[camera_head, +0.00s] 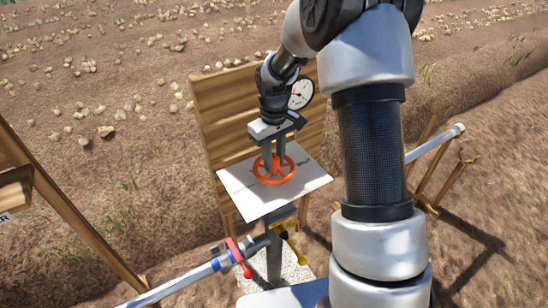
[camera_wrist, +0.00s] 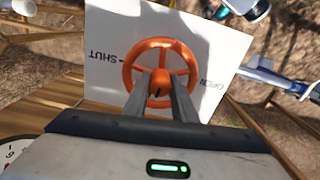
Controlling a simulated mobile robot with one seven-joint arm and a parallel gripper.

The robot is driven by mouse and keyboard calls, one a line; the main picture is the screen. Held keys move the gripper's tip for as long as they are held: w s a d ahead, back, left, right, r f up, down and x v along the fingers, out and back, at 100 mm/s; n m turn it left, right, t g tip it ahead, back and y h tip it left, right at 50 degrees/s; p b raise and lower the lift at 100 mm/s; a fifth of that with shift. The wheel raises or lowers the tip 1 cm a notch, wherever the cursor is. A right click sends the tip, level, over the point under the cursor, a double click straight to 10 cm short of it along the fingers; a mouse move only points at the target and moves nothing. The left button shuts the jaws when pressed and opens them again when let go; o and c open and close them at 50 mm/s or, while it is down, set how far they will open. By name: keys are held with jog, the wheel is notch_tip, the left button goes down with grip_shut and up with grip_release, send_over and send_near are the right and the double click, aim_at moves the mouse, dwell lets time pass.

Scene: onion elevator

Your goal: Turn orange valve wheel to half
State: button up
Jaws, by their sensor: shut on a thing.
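The orange valve wheel (camera_head: 289,174) lies on a white plate (camera_head: 252,205) in front of a wooden board. It has a round rim, spokes and a raised orange hub. The wrist view shows the wheel (camera_wrist: 189,52) closer, on the plate (camera_wrist: 105,30) marked "SHUT" on the left and "OPEN" on the right. My gripper (camera_head: 274,160) points down at the wheel's middle. In the wrist view the two fingers (camera_wrist: 160,88) stand on both sides of the hub and are shut on it. A dark mark shows on the hub.
A round white gauge (camera_head: 301,94) is on the wooden board (camera_head: 222,100) behind my gripper. A wooden frame (camera_head: 70,220) stands at left, and a white pipe (camera_head: 436,143) at right.

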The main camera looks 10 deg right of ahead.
aim_at(274, 158)
jog(key=shift+n, duration=0.7)
jog(key=o, duration=1)
jog(key=shift+o, duration=0.2)
notch_tip(274, 158, up, 18)
jog(key=p, duration=0.2)
jog(key=shift+f, duration=0.25)
jog(key=shift+r, duration=0.1)
